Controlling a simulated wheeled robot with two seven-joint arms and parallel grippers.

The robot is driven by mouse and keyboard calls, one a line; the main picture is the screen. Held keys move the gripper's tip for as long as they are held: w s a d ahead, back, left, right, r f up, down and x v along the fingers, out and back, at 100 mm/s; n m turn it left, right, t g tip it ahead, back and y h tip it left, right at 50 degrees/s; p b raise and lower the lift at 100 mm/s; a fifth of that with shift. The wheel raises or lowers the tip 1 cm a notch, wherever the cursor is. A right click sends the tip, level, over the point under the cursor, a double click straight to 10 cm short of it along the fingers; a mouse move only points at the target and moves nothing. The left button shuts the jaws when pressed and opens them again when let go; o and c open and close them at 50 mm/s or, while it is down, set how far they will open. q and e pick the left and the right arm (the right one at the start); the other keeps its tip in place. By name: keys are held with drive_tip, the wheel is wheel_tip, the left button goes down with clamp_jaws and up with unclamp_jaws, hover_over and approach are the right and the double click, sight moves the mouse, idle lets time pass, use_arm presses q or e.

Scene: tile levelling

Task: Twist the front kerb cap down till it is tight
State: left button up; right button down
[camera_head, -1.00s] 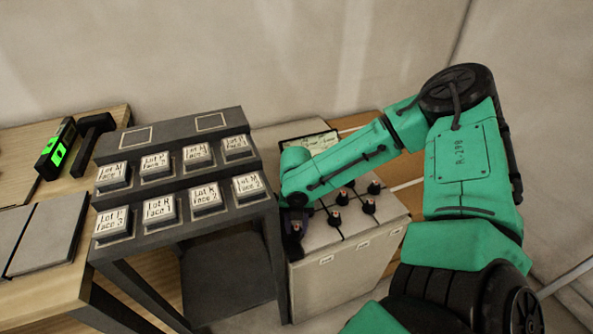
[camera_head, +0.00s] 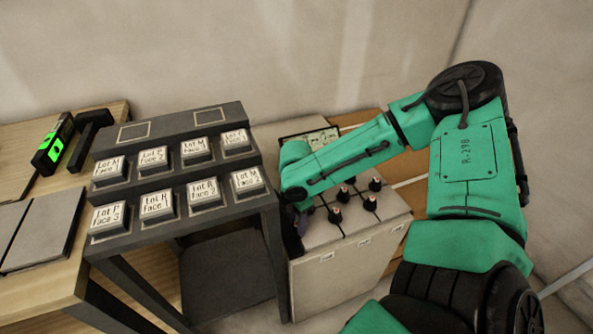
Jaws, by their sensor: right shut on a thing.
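A pale box-shaped kerb (camera_head: 345,262) stands right of the sample stand, with tiles on its top and dark joints between them. Several dark caps with pinkish tips stand upright on the joints, such as one cap (camera_head: 335,215) near the front and another cap (camera_head: 376,184) at the back right. My right gripper (camera_head: 301,223) points down at the kerb's left front corner. It is shut on a cap there, taken to be the front kerb cap, which the gripper and wrist hide. How far down that cap sits cannot be seen. My left gripper is out of view.
A dark stepped stand (camera_head: 180,155) with labelled tile samples is close to the left of my right gripper. A wooden table (camera_head: 60,290) at the left holds a green-lit level (camera_head: 54,143) and grey slabs. A small panel with a pale display (camera_head: 318,137) is behind the kerb.

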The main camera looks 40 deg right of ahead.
drive_tip(key=m, duration=0.4)
drive_tip(key=shift+m+b, duration=0.3)
drive_tip(key=shift+b, duration=0.05)
drive_tip(key=m, duration=0.4)
drive_tip(key=shift+m+b, duration=0.3)
drive_tip(key=m, duration=0.4)
drive_tip(key=shift+m+b, duration=0.3)
drive_tip(key=m, duration=0.2)
drive_tip(key=shift+m, duration=0.4)
drive_tip(key=m+b, duration=0.1)
drive_tip(key=m, duration=0.3)
drive_tip(key=shift+d, duration=0.1)
drive_tip(key=m, duration=0.5)
drive_tip(key=shift+m+b, duration=0.3)
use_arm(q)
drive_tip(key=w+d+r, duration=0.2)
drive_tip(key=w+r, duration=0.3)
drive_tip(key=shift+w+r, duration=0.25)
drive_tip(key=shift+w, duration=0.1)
use_arm(e)
drive_tip(key=shift+m, duration=1.2)
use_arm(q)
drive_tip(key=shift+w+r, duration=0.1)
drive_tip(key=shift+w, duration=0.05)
